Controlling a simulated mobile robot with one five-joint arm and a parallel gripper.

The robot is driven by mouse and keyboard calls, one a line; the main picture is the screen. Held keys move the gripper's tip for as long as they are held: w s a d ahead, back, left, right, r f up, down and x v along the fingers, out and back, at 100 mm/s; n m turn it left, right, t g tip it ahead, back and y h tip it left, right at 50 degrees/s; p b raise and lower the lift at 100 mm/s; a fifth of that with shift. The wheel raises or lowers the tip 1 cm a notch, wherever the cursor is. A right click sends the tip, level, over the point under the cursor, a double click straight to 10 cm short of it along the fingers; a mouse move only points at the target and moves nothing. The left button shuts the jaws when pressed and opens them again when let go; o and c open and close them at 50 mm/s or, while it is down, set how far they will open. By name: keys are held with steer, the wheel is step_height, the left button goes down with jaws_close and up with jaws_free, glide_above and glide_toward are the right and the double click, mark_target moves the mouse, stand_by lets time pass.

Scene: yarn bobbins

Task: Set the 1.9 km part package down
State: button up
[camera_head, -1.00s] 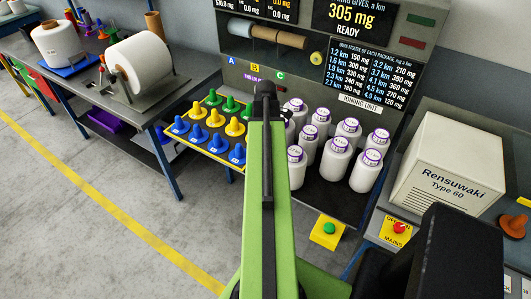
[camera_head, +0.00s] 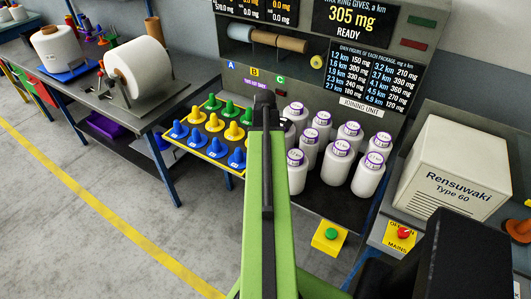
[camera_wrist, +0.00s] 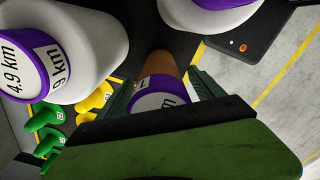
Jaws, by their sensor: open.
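In the wrist view a package with a purple-and-white label (camera_wrist: 158,98) and a brown tip stands between the fingers of my gripper (camera_wrist: 160,92). The fingers are open on either side of it. Only the end of its label shows, so I cannot read its figure. In the head view my arm covers my fingers, at the left edge of the group of white packages (camera_head: 340,160) on the joining unit's dark shelf. A package reading 4.9 km (camera_wrist: 35,65) stands close by on the left in the wrist view.
A yellow box with a green button (camera_head: 330,236) is at the shelf's front. The Rensuwaki box (camera_head: 455,170) stands to the right. The floor at left is clear.

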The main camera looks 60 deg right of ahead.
step_height(320, 180, up, 13)
steer(key=p, duration=1.2)
steer(key=shift+f, duration=0.2)
steer(key=shift+f, duration=0.15)
steer(key=shift+w+a, duration=0.15)
steer(key=w+a+m, duration=0.1)
steer(key=w+a, duration=0.6)
steer(key=a, duration=0.4)
steer(key=w+a+m, duration=0.2)
steer(key=w+a, duration=0.5)
steer(key=a, duration=0.4)
steer(key=w+a+m, duration=0.1)
steer(key=w+a, duration=0.6)
steer(key=a, duration=0.5)
steer(key=a+m, duration=0.2)
steer(key=a, duration=1.3)
steer(key=shift+w+a+m, duration=0.25)
steer(key=shift+a+m, duration=0.05)
steer(key=shift+a, duration=0.05)
